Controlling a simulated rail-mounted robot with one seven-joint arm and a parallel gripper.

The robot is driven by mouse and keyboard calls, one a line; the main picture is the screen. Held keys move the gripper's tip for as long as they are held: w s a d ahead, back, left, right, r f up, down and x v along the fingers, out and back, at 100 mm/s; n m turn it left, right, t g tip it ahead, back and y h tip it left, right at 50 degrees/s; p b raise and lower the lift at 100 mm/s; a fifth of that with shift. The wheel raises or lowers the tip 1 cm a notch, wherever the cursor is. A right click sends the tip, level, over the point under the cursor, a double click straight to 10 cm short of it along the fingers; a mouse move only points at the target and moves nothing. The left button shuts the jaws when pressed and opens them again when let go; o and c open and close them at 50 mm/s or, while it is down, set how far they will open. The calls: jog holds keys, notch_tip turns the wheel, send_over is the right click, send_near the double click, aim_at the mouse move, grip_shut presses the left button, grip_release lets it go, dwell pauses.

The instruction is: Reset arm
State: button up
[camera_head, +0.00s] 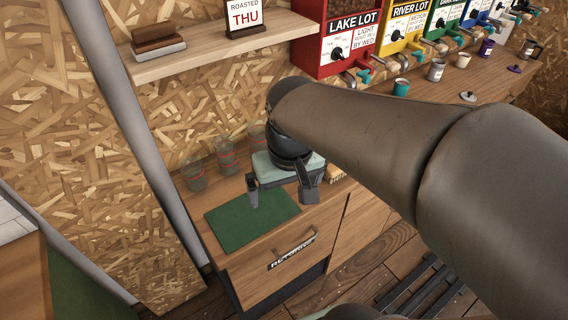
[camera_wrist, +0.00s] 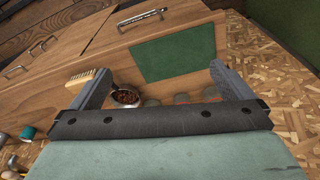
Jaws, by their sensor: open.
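My gripper (camera_head: 281,197) hangs at the end of my arm above the wooden counter, near the right edge of a green mat (camera_head: 245,222). Its two fingers are spread apart with nothing between them. In the wrist view the fingers (camera_wrist: 162,86) also stand wide apart. Beyond them that view shows a metal cup with brown beans (camera_wrist: 125,97), a brush (camera_wrist: 90,78) and the empty green mat (camera_wrist: 172,54). My gripper and arm hide part of the counter in the head view.
Several clear containers with red bands (camera_head: 228,157) stand at the back of the counter. A drawer handle (camera_head: 294,250) is on the counter front. A shelf (camera_head: 210,50) is above. Coloured dispensers, including a red one (camera_head: 318,63), and cups, including a teal one (camera_head: 401,87), are farther right.

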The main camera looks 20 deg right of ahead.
jog(key=s+f, duration=0.5)
jog(key=shift+s+d+g, duration=0.15)
jog(key=shift+d+g, duration=0.15)
jog(key=shift+d, duration=0.1)
